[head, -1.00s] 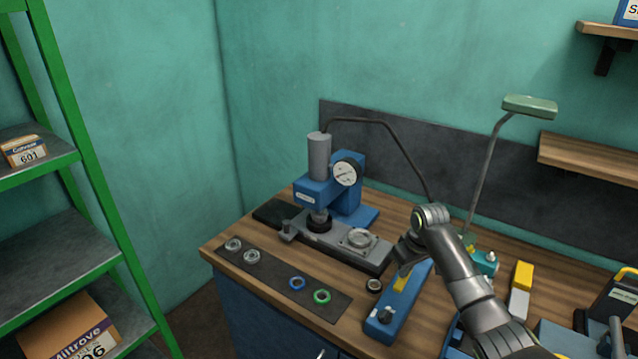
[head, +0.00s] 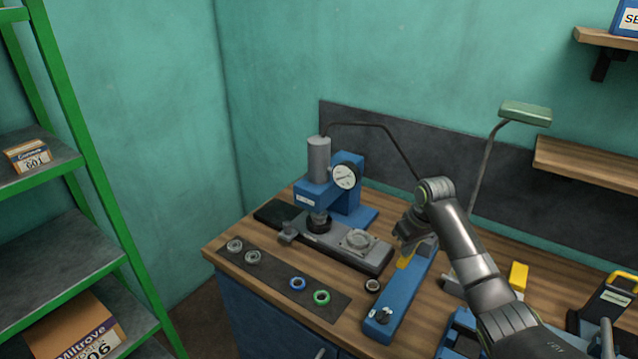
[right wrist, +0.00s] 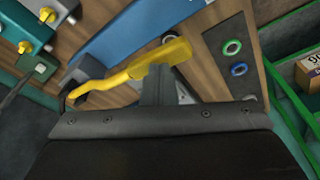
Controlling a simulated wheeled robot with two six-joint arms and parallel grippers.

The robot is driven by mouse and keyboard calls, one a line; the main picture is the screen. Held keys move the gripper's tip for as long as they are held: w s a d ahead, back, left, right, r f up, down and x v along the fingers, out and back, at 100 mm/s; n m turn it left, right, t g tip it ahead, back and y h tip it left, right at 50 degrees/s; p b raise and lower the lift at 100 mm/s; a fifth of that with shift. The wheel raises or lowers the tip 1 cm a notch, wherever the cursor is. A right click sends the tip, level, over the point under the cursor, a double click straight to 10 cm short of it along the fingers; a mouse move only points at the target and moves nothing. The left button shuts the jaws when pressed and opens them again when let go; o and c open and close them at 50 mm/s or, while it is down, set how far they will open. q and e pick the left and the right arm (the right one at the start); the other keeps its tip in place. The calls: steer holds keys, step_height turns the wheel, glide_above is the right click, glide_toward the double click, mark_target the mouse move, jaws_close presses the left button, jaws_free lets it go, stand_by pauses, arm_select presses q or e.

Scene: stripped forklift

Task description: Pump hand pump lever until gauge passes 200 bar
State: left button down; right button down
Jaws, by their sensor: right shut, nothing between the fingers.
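The hand pump (head: 397,306) is a long blue body on the bench. Its yellow lever (head: 407,257) shows just below my right gripper (head: 405,240). In the right wrist view the yellow lever (right wrist: 118,84) runs across, its broad end near the shut fingertips (right wrist: 158,72). The fingers look close to or against the lever, not around it; contact is not clear. The round white gauge (head: 345,176) is on the blue press (head: 349,207); its reading is too small to tell. My left gripper is not in view.
A dark mat (head: 266,279) with several rings lies left of the pump. A small dark ring (head: 372,286) sits beside the pump. A green-headed lamp (head: 525,113) stands behind my right arm. A green shelf rack (head: 100,200) stands at the left.

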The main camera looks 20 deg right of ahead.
mark_target(406, 260)
steer(key=shift+f, duration=0.1)
step_height(406, 260, down, 4)
steer(key=shift+f+p, duration=0.2)
steer(key=shift+p, duration=0.25)
step_height(406, 260, up, 3)
steer(key=shift+r+b, duration=0.1)
steer(key=shift+b, duration=0.35)
steer(key=shift+r, duration=0.65)
